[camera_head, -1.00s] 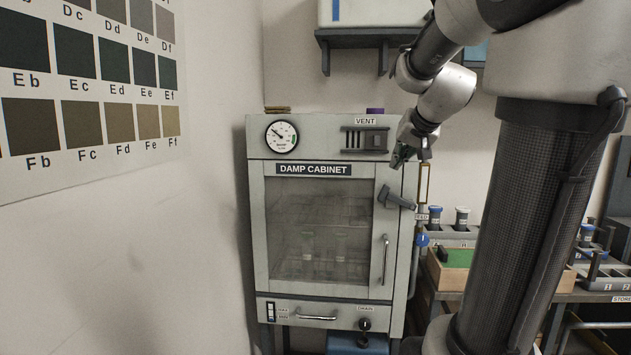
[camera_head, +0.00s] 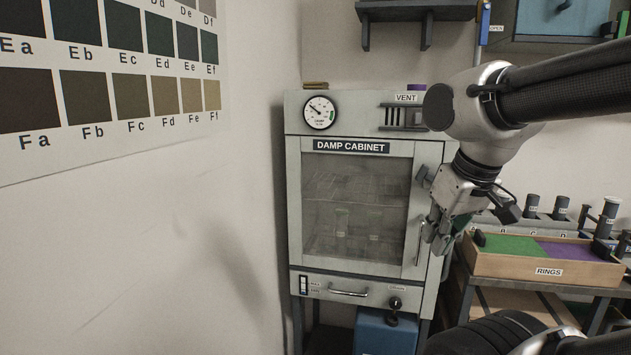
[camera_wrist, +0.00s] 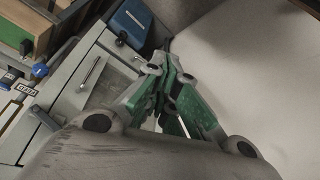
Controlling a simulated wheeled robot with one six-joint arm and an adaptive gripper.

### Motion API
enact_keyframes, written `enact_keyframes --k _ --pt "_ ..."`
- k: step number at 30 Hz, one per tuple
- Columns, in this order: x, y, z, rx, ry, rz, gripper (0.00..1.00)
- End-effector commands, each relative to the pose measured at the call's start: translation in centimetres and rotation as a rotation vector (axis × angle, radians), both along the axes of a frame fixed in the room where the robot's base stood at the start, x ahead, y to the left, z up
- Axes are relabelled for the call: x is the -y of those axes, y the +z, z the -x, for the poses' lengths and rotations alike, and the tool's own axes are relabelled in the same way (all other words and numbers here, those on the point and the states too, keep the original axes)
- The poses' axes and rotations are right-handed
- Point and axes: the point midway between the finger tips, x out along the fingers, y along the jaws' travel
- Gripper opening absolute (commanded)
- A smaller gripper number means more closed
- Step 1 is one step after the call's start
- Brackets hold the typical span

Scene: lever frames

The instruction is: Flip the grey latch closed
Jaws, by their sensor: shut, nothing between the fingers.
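The grey latch (camera_head: 425,176) is a dark lever at the upper right edge of the damp cabinet's door (camera_head: 355,200). In the head view its right part is hidden behind my wrist, so I cannot tell its full angle. In the wrist view a dark lever (camera_wrist: 43,118), apparently the latch, shows at lower left beside a small label. My gripper (camera_head: 432,240) is shut and empty. It points down in front of the cabinet's right edge, below the latch, near the door handle (camera_head: 419,240). Its fingertips show in the wrist view (camera_wrist: 160,65), apart from the lever.
A vent slider (camera_head: 403,117) and gauge (camera_head: 320,112) sit above the door. A wooden rings tray (camera_head: 545,268) stands on the bench at right. A blue box (camera_head: 385,333) is below the cabinet.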

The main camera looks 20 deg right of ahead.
Motion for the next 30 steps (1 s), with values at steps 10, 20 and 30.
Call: enact_keyframes --k 10,20,30 --pt "4.4 -0.7 0.2 -0.073 -0.222 -0.016 0.00" --pt "17.9 6.0 -9.7 0.161 -0.679 -0.259 0.00" --pt "22.8 15.0 -18.1 0.511 -0.630 -0.295 0.00"
